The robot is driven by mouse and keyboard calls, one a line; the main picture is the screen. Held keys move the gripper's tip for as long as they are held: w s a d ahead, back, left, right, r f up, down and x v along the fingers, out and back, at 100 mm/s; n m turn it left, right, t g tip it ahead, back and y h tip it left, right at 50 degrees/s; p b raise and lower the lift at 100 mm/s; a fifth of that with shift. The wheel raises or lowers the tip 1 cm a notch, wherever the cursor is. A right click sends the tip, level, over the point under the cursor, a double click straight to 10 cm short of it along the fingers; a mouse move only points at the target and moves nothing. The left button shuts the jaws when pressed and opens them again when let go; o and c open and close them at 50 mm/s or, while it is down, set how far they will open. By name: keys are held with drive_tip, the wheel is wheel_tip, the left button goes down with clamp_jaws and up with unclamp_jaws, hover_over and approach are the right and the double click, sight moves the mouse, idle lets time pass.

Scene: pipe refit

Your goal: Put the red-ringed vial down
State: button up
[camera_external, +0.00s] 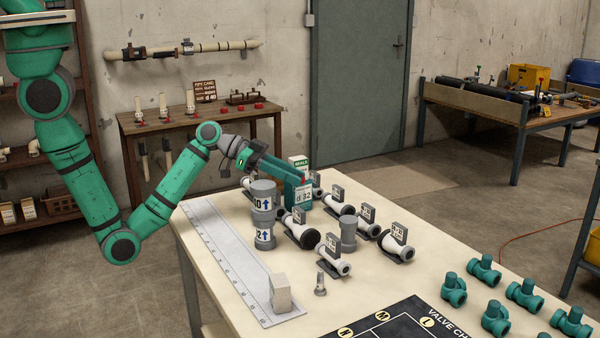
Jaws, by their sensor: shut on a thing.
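My gripper (296,190) is teal and reaches in from the left over the far part of the pale table (237,216). It is low among grey-and-white pipe fittings, close to a tag reading "d 32" (304,197). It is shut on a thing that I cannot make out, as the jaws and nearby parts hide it. I see no clear red ring on anything at the gripper. A small grey upright piece (320,284) stands near the table's front, apart from the gripper.
Grey cylinders (264,238) stand left of the gripper. Several tagged valves (332,256) stand to its right and front. A ruler strip (228,262), a pale block (280,293), a dark valve chart (385,325) and teal valves (485,270) occupy the front. A bench (208,117) is behind.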

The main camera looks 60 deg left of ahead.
drive_tip(key=s+a, duration=0.9)
drive_tip(key=s, duration=0.4)
drive_tip(key=shift+n+t+y, duration=0.3)
drive_tip(key=shift+n, duration=0.2)
drive_tip(key=shift+a+f, duration=0.15)
drive_tip(key=shift+f, duration=3.6)
drive_tip(key=o, duration=1)
drive_tip(key=shift+f, duration=0.1)
drive_tip(key=shift+o, duration=0.2)
